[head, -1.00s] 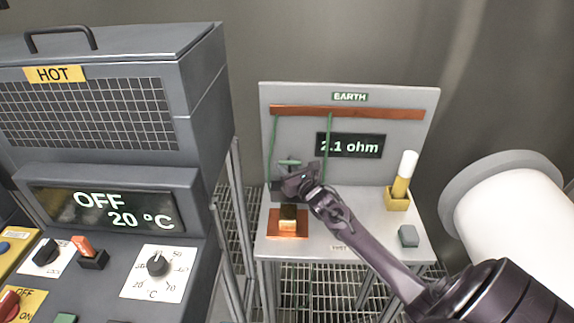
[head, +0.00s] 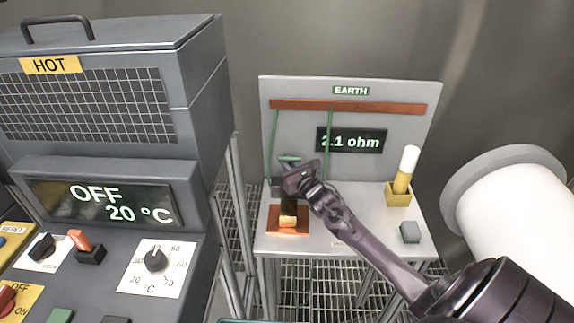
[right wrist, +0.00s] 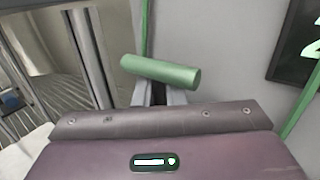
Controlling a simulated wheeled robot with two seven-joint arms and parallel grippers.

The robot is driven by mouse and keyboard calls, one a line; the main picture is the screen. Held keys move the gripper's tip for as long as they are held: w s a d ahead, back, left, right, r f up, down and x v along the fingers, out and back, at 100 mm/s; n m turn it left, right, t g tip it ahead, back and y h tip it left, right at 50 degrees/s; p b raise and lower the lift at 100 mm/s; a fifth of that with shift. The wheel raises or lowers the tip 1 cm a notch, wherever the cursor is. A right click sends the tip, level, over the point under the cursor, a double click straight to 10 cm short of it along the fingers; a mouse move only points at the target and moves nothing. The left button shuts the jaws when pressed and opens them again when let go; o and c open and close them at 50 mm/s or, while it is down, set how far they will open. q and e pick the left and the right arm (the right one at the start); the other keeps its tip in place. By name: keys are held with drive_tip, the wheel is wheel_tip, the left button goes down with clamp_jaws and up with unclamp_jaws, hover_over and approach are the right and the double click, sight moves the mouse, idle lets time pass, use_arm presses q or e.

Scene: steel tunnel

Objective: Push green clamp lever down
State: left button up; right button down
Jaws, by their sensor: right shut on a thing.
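The green clamp lever (head: 289,158) stands behind my right gripper, above the left part of the grey table, its bar roughly level. The gripper body hides the clamp's lower part. My left gripper is not in view.
The EARTH panel (head: 430,130) behind has a copper bar, green cables and a display (head: 351,140) reading 2.1 ohm. A yellow holder with a white-topped cylinder (head: 402,172) and grey block (head: 410,232) stand right. A HOT cabinet (head: 200,100) is left; a white cylinder (head: 515,225) is right.

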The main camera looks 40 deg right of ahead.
drive_tip(key=shift+s+a+f+n+t+b, duration=0.25)
drive_tip(key=shift+n+t+b, duration=0.2)
drive_tip(key=shift+b, duration=0.75)
drive_tip(key=shift+s+a+r+t+b, duration=0.1)
drive_tip(key=shift+s+r+t+b, duration=0.1)
drive_tip(key=shift+t+b, duration=0.25)
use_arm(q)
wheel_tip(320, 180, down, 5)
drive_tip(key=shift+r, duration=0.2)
use_arm(e)
drive_tip(key=shift+r+n, duration=0.15)
drive_tip(key=shift+n, duration=0.1)
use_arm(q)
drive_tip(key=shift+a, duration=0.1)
use_arm(e)
drive_tip(key=c, duration=1.5)
unclamp_jaws()
drive_tip(key=shift+s, duration=0.15)
drive_tip(key=shift+s+f, duration=0.25)
drive_tip(key=shift+s, duration=0.05)
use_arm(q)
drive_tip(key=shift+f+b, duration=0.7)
use_arm(e)
drive_tip(key=shift+v, duration=3.45)
drive_tip(key=shift+r, duration=0.15)
